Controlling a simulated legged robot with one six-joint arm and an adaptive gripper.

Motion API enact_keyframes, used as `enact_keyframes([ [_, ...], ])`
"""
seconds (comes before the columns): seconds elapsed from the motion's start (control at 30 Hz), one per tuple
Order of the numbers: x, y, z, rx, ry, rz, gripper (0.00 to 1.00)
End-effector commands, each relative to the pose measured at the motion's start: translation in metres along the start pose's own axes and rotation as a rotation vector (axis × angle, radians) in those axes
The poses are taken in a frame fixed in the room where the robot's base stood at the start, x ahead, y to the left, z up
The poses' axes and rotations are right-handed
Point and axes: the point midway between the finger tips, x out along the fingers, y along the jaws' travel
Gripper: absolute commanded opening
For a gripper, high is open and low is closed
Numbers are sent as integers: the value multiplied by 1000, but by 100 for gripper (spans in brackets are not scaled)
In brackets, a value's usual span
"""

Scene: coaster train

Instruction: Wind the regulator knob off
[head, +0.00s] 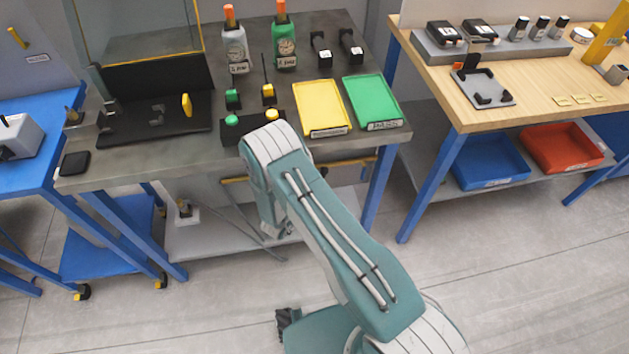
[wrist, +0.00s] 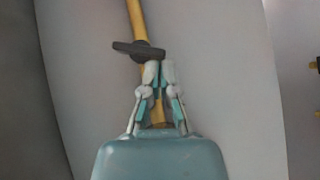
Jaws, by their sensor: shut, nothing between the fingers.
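A dark bar-shaped handle (wrist: 139,50) with a round hub sits across a yellow pipe (wrist: 136,16) in the wrist view. It is the only knob-like part there, but I cannot tell for sure that it is the regulator knob. My gripper (wrist: 159,65) is shut and empty, its fingertips just below the handle in the picture. I cannot tell whether they touch it. Part of the yellow pipe (head: 350,161) shows below the bench top.
The grey workbench (head: 190,158) carries a yellow tray (head: 321,104), a green tray (head: 371,98), two bottles with orange tops and small knobs. Its blue legs and lower shelf (head: 210,238) stand near my arm. A wooden bench (head: 520,110) stands right. The floor between is clear.

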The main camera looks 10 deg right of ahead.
Motion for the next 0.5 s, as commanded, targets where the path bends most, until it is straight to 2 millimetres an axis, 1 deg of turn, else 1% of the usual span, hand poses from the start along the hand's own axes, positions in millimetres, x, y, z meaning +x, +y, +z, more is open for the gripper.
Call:
enact_keyframes([
  [0.5, 2, -1, -1, -27, -2, 28, 0],
])
